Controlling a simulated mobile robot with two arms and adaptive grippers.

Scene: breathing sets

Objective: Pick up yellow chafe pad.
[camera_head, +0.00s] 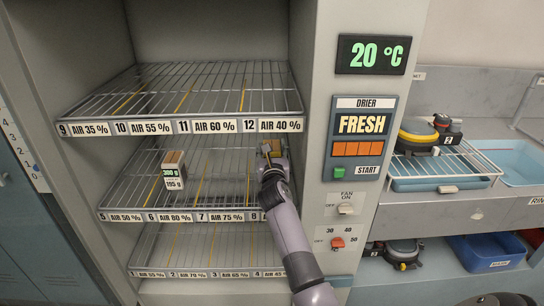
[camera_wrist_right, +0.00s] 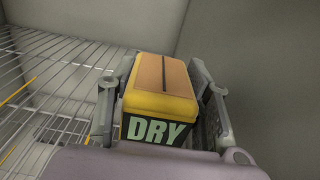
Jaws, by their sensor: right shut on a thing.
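A yellow pad (camera_wrist_right: 160,106) with a tan, slotted top and a dark front marked "DRY" sits between the two fingers of my right gripper (camera_wrist_right: 158,92) in the right wrist view. The gripper is shut on it, with one finger on each side. In the head view my right gripper (camera_head: 271,162) reaches into the right end of the middle shelf, and only a little of the pad (camera_head: 267,147) shows. Whether the pad is clear of the wire shelf cannot be told. My left gripper is not in view.
A brown-topped block (camera_head: 173,170) with a weight label stands left on the middle shelf. The top wire shelf (camera_head: 200,88) is empty. The drier panel (camera_head: 361,140) is right of the opening. Breathing gear (camera_head: 418,136) sits on a rack at right.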

